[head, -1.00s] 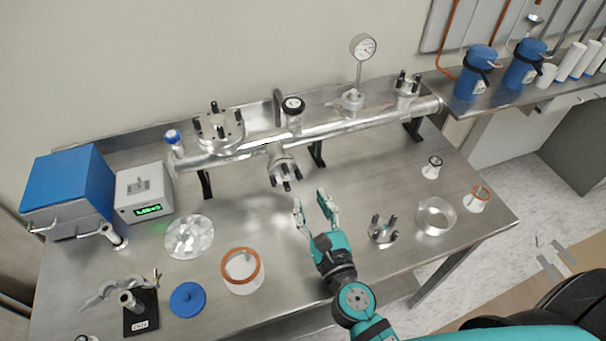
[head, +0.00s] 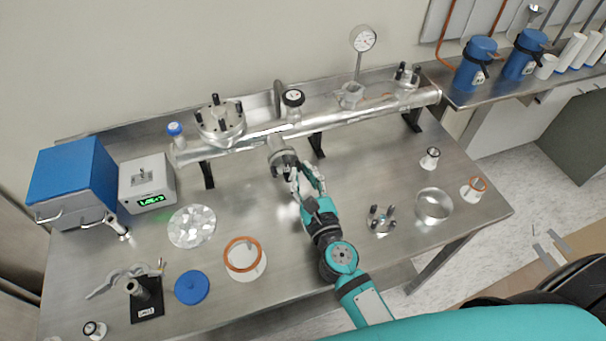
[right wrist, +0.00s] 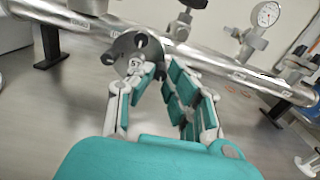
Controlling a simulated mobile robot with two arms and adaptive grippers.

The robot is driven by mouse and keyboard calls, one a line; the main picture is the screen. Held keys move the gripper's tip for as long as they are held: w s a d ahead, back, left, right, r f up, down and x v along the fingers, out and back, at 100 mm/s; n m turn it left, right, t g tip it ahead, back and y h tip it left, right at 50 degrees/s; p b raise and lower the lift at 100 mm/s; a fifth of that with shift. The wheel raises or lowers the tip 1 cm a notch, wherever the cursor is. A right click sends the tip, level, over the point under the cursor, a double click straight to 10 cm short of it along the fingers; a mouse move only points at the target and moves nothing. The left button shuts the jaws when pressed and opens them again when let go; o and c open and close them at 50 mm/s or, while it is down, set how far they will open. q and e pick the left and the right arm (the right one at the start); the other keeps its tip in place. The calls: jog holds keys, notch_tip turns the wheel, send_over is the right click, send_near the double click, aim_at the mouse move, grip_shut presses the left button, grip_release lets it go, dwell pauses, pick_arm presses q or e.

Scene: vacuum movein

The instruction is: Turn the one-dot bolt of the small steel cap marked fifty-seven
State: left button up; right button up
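A small steel cap (head: 284,160) with dark bolts sits on the short branch at the front of the long steel pipe (head: 240,145). Its face also shows in the right wrist view (right wrist: 127,47). In the right wrist view the fingertips (right wrist: 163,71) are close together at the cap's lower right edge. Whether they hold a bolt is not clear. My left gripper is not in view.
A larger bolted flange (head: 220,121) and another bolted cap (head: 407,75) are on the pipe. A dial gauge (head: 363,39) rises behind it. A loose bolted piece (head: 381,219) and a glass ring (head: 433,206) lie to the right. A blue-topped box (head: 70,180) stands left.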

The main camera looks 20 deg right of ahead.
jog(key=shift+n, duration=0.3)
grip_shut()
jog(key=n+p, duration=0.2)
jog(key=n, duration=0.4)
jog(key=shift+r+p, duration=0.1)
jog(key=shift+p, duration=0.2)
jog(key=n+p, duration=0.1)
jog(key=n, duration=0.2)
jog(key=shift+n, duration=0.4)
jog(key=shift+n+p, duration=0.8)
jog(key=shift+n, duration=0.7)
jog(key=o, duration=0.7)
grip_release()
